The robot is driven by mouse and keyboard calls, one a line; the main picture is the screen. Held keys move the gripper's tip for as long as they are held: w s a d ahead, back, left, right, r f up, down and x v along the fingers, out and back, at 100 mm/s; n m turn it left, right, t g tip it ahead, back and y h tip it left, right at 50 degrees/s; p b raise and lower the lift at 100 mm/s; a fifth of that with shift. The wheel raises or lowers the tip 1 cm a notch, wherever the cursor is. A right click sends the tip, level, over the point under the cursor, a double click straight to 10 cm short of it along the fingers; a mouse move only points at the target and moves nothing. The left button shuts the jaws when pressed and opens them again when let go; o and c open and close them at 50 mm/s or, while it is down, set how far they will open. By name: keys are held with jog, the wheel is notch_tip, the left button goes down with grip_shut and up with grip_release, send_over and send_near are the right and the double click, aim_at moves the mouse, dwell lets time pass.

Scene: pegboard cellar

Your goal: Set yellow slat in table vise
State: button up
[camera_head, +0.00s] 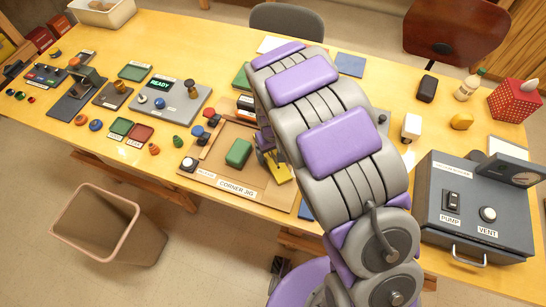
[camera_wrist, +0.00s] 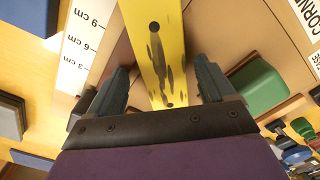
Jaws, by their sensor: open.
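The yellow slat (camera_wrist: 158,45) runs up the middle of the wrist view, with dark holes and grey smudges on its face. My gripper (camera_wrist: 160,85) is open, one finger on each side of the slat, with gaps visible between. In the head view a small yellow part of the slat (camera_head: 281,174) shows at the right of the corner jig (camera_head: 228,184); my arm hides most of it. A dark device with an upright block on a flat base (camera_head: 78,96), at the left of the table, may be the table vise; I cannot tell for sure.
The jig board carries a green block (camera_head: 239,152). A white scale strip (camera_wrist: 82,45) lies left of the slat. A grey READY panel (camera_head: 172,101) stands behind the jig, a pump and vent box (camera_head: 472,212) at right. A bin (camera_head: 108,225) stands on the floor.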

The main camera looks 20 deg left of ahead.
jog(key=shift+a+f, duration=0.3)
jog(key=shift+a, duration=0.15)
jog(key=shift+d+r, duration=0.1)
jog(key=shift+d, duration=0.25)
jog(key=c, duration=0.7)
jog(key=shift+a, duration=0.15)
jog(key=c, duration=0.6)
